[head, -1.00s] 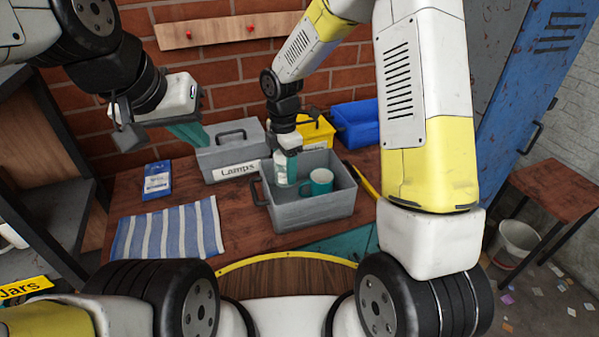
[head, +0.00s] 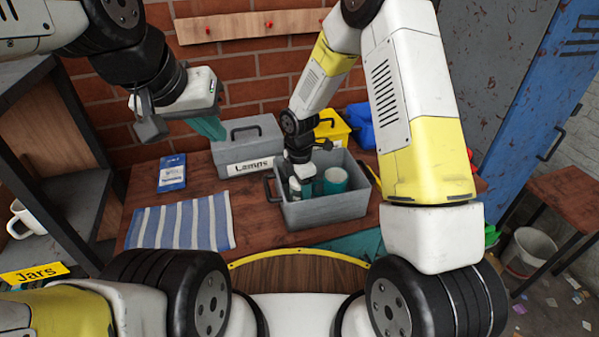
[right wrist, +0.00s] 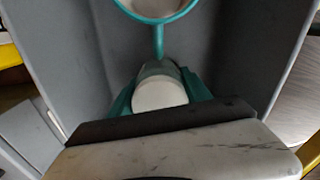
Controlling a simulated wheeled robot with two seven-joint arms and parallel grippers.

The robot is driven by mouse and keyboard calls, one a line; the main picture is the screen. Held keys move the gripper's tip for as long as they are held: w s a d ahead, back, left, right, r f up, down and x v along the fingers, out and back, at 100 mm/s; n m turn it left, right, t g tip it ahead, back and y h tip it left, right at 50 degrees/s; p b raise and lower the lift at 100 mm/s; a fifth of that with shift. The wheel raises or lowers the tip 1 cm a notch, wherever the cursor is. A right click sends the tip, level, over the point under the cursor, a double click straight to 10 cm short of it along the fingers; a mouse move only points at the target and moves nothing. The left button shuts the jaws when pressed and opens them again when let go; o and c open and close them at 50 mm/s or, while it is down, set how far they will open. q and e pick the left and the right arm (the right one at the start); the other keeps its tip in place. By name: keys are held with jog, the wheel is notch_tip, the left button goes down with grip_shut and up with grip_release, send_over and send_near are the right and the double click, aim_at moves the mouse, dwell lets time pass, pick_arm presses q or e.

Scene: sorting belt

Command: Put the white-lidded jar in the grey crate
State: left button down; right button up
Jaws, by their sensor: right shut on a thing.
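The grey crate (head: 330,213) stands open on the wooden table in the head view. My right gripper (head: 302,186) reaches down inside its left part. In the right wrist view the teal fingers of my right gripper (right wrist: 160,98) are shut on both sides of the white-lidded jar (right wrist: 160,94), lid facing the camera. The jar is inside the crate's walls; whether its base touches the floor is hidden. A teal mug (head: 336,179) sits in the crate beside it; its handle points toward the jar in the wrist view (right wrist: 158,38). My left gripper (head: 207,127) hangs over the table's back left, its finger gap unclear.
A grey box labelled Lamps (head: 246,148) stands behind the crate, with a yellow bin (head: 331,130) and a blue bin (head: 360,125) to its right. A striped cloth (head: 182,224) and a blue packet (head: 172,173) lie left. A Jars shelf (head: 35,272) is far left.

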jog(key=shift+f, duration=0.15)
jog(key=o, duration=1.5)
notch_tip(320, 180, up, 12)
jog(key=shift+r, duration=0.15)
jog(key=s+d+r+m+t, duration=0.25)
jog(key=d+r+m, duration=0.35)
jog(key=r, duration=0.4)
jog(key=s+d+r+m+t+y, duration=0.1)
jog(key=s+d+r+m, duration=0.3)
jog(key=s+m, duration=0.4)
jog(key=s+d+r+m+t+y, duration=0.1)
jog(key=s+d+r+m+t, duration=0.1)
jog(key=s+d+r+m, duration=0.2)
jog(key=s+r+m, duration=0.3)
jog(key=s+m, duration=0.1)
jog(key=s, duration=0.1)
jog(key=shift+r+m+t, duration=0.3)
jog(key=shift+t, duration=0.05)
